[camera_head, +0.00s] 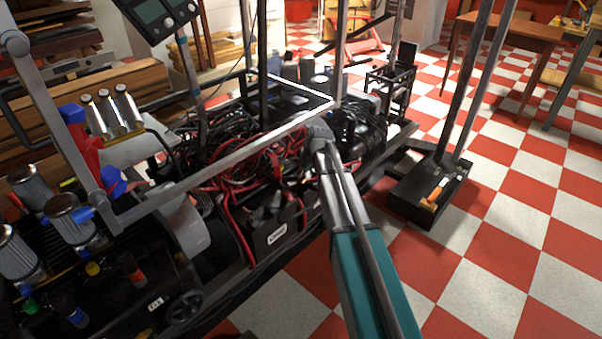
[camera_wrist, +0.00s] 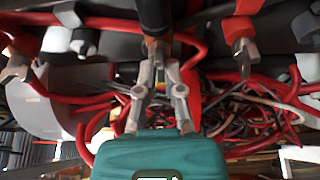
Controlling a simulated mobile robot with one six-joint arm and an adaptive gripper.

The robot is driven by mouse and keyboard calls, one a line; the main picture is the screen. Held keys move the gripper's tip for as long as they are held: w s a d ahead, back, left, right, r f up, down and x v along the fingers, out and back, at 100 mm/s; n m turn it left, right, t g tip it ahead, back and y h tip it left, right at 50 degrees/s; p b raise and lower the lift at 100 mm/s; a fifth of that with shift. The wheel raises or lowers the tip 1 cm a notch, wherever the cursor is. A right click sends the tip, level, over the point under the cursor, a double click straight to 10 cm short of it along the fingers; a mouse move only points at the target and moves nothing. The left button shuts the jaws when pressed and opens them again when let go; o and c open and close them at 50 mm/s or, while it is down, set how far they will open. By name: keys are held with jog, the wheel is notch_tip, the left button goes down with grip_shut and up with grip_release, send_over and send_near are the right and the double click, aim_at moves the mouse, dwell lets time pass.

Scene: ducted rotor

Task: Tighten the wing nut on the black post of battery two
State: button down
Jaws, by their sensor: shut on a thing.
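In the wrist view my gripper (camera_wrist: 157,62) reaches in from below, with its two grey fingers closed together on a small part at the end of a black cable or post (camera_wrist: 153,14). A copper-coloured end (camera_wrist: 152,42) shows between the fingertips. The fingers mostly hide the gripped part, which sits where the wing nut belongs. In the head view my gripper (camera_head: 318,136) is down among the cables on the battery bench, and its fingertips are hard to make out. A black battery case (camera_head: 272,238) with a white label stands left of my arm. I cannot tell which battery is number two.
Other metal wing nuts show on the left (camera_wrist: 16,68) and on the right (camera_wrist: 244,52) in the wrist view, beside red cables. Loose red and black cables (camera_head: 262,165) crowd the bench. A grey frame bar (camera_head: 225,160) crosses above it. Checkered floor (camera_head: 500,215) lies open at right.

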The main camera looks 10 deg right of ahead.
jog(key=m, duration=0.1)
jog(key=m+h, duration=0.1)
jog(key=m, duration=0.2)
jog(key=shift+s+a+t+h, duration=0.2)
jog(key=shift+s+t+h, duration=0.1)
jog(key=m+h, duration=0.1)
jog(key=m, duration=0.3)
jog(key=shift+a+m+h, duration=0.1)
jog(key=shift+m+h, duration=0.2)
jog(key=shift+h, duration=0.1)
jog(key=m, duration=0.2)
jog(key=m+h, duration=0.1)
jog(key=m, duration=0.1)
jog(key=shift+w+h, duration=0.15)
jog(key=shift+h, duration=0.15)
jog(key=shift+w+a+m+g+h, duration=0.1)
jog(key=shift+m+g+h, duration=0.3)
jog(key=shift+m, duration=0.85)
jog(key=shift+m+g+h, duration=0.2)
jog(key=shift+m+g, duration=0.3)
jog(key=shift+m, duration=0.75)
jog(key=c, duration=0.9)
grip_release()
jog(key=shift+o, duration=0.7)
